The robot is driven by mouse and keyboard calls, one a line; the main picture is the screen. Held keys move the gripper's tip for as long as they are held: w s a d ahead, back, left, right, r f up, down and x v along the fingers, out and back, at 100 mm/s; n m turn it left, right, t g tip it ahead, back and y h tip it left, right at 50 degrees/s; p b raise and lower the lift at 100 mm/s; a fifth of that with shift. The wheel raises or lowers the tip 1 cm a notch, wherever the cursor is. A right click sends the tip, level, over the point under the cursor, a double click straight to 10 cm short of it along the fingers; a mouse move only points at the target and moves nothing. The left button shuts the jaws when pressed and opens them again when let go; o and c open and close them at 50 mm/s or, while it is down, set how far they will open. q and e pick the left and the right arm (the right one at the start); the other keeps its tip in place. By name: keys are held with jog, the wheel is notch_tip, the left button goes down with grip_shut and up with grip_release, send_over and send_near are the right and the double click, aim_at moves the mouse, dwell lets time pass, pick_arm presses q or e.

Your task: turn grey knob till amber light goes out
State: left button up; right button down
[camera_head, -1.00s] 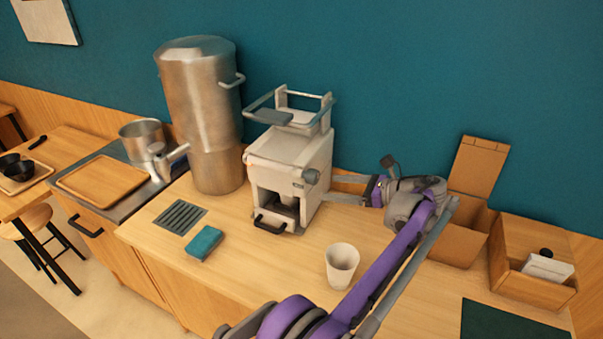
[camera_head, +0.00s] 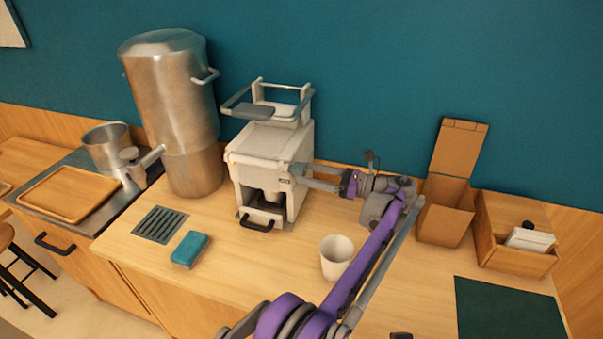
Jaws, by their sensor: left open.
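A white box-shaped machine (camera_head: 262,160) with a black handle low on its front stands on the wooden counter. Its grey knob (camera_head: 297,169) is at the right edge of the front, largely covered by my fingers. My left gripper (camera_head: 303,177) reaches in from the right, with its two grey fingers apart and their tips at the knob. I cannot tell whether they touch it. No lit amber light can be made out.
A white cup (camera_head: 337,257) stands under my left arm. A teal sponge (camera_head: 190,249) and a drain grate (camera_head: 160,225) lie in front of the machine. A tall steel urn (camera_head: 175,110) stands left of it. Wooden boxes (camera_head: 445,215) stand to the right.

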pick_arm(q)
jog(key=shift+x, duration=1.45)
grip_shut()
